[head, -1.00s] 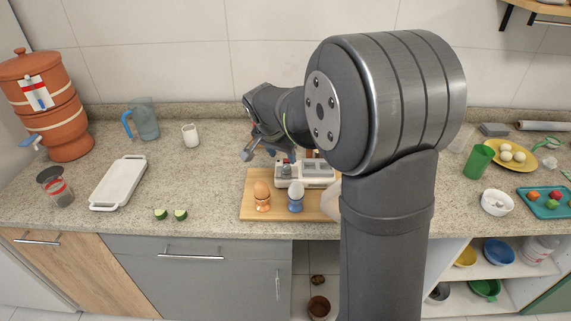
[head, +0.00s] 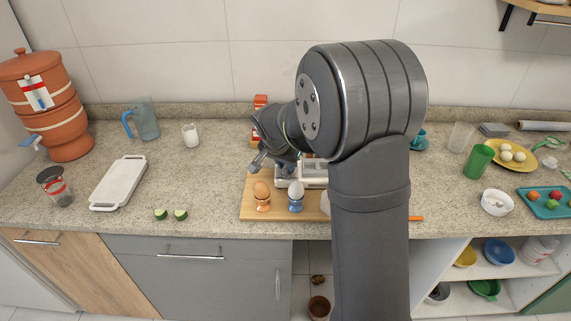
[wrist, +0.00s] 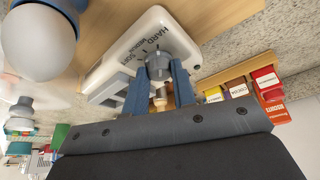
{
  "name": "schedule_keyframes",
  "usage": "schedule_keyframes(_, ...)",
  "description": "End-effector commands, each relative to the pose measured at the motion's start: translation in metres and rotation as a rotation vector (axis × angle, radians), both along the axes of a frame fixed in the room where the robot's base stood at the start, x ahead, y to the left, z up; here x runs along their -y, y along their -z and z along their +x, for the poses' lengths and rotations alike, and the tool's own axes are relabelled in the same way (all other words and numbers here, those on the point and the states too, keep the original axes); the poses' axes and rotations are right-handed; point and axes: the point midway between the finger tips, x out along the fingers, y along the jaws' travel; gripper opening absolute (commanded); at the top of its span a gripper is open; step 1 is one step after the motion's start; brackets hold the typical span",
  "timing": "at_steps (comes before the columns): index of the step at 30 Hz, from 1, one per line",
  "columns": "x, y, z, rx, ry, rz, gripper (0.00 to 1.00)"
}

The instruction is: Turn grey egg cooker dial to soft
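The egg cooker (head: 314,173) stands on the wooden board, mostly hidden by my arm in the head view. In the wrist view the white cooker body (wrist: 105,75) carries a grey dial (wrist: 158,66). The words HARD, MEDIUM and SOFT are printed beside the dial; I cannot tell for certain which one it points at. My gripper (wrist: 160,70) has its two blue fingers apart, one on each side of the dial, with their tips close to it. Whether they touch it is unclear. In the head view my gripper is low over the cooker, its fingertips hidden.
A brown egg in an orange cup (head: 262,204) and a pale egg in a blue cup (head: 296,204) stand in front of the cooker on the board (head: 250,190). Small labelled boxes (wrist: 240,90) stand behind it.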

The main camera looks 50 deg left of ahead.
Motion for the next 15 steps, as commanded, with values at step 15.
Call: schedule_keyframes(15,0.0019,0.0000,0.0009,0.000,-0.151,0.000,0.01)
